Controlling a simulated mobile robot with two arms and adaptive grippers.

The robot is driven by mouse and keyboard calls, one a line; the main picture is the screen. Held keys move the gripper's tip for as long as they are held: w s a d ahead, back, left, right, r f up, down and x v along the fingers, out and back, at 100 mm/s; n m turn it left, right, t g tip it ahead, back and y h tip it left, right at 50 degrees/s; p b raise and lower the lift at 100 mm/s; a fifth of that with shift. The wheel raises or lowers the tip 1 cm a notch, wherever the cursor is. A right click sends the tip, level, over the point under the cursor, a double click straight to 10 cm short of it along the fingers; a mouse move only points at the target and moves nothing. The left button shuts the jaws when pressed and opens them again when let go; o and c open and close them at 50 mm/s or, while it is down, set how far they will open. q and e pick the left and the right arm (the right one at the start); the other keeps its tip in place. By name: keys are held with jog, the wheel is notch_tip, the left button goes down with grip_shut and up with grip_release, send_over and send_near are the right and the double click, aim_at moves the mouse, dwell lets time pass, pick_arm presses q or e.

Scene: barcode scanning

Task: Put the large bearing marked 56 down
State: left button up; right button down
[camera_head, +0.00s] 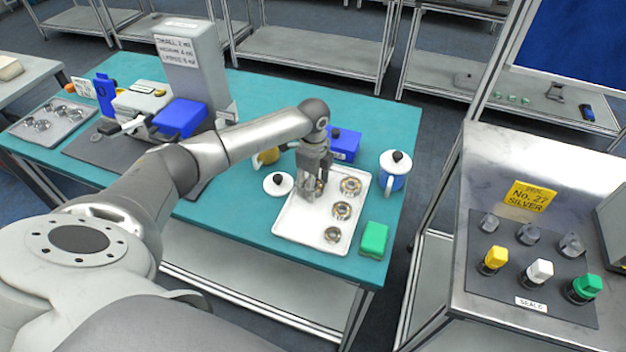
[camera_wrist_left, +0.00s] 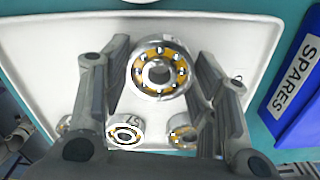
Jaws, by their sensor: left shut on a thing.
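My left gripper (camera_head: 309,192) is over the left part of the white tray (camera_head: 293,234) on the teal table. In the left wrist view, the left gripper (camera_wrist_left: 160,80) is shut on a large bearing (camera_wrist_left: 160,48), a steel ring with yellow between its balls. No number is readable on it. The white tray (camera_wrist_left: 40,45) lies behind it; I cannot tell whether the bearing touches the tray. Three other bearings lie in the tray's right half: the back one (camera_head: 350,186), the middle one (camera_head: 341,210) and the front one (camera_head: 332,235). My right gripper is out of view.
A blue SPARES box (camera_wrist_left: 300,85) stands beside the tray. A scale-like device (camera_head: 188,75) stands farther left.

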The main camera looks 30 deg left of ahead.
pick_arm(q)
jog(key=o, duration=1.2)
jog(key=shift+f, duration=0.1)
notch_tip(320, 180, up, 12)
jog(key=b, duration=0.2)
jog(key=shift+r, duration=0.2)
jog(key=shift+f, duration=0.1)
